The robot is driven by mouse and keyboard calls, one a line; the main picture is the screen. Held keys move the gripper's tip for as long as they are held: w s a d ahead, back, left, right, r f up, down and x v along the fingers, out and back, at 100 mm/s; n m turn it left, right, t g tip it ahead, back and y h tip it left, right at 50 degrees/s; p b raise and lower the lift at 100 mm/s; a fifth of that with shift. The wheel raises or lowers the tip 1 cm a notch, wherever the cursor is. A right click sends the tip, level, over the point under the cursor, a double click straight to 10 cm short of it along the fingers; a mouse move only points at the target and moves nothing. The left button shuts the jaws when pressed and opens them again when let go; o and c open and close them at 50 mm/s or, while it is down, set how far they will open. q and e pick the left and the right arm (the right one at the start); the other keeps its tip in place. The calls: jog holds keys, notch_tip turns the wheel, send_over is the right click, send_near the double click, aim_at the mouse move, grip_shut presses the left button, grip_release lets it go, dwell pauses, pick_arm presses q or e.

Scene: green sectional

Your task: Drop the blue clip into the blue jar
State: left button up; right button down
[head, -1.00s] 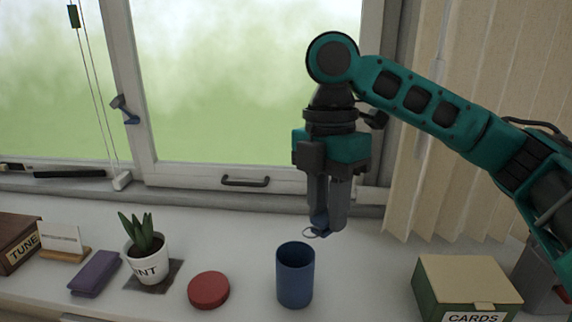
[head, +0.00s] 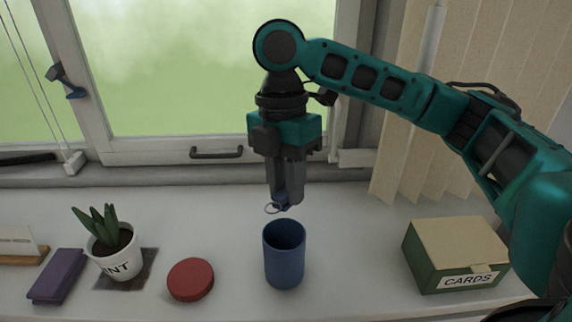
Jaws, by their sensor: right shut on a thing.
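The blue jar (head: 285,265) stands upright and open-topped on the white sill, in the middle of the head view. My right gripper (head: 286,203) points down just above and behind the jar's rim in the picture. It is shut on the blue clip (head: 279,203), whose wire loop sticks out to the left. Most of the clip is hidden between the fingers. The clip is apart from the jar. My left gripper is not in view.
A red disc (head: 190,279) lies left of the jar. A potted plant (head: 113,252) on a dark mat and a purple case (head: 57,276) are farther left. A green card box (head: 456,262) stands right. The sill between jar and box is clear.

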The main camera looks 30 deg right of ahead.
jog(key=shift+f, duration=0.4)
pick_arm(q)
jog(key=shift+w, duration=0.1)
pick_arm(e)
jog(key=c, duration=0.8)
grip_release()
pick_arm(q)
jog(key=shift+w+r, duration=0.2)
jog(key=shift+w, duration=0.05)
pick_arm(e)
jog(key=shift+r, duration=0.1)
jog(key=shift+w+r, duration=0.15)
jog(key=shift+r, duration=0.15)
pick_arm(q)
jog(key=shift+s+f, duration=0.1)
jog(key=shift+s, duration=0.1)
pick_arm(e)
jog(key=r, duration=0.4)
jog(key=w+r, duration=0.1)
jog(key=r, duration=0.3)
jog(key=w+r, duration=0.1)
jog(key=r, duration=0.3)
jog(key=shift+d, duration=0.3)
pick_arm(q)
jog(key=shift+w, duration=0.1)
pick_arm(e)
jog(key=shift+s, duration=0.1)
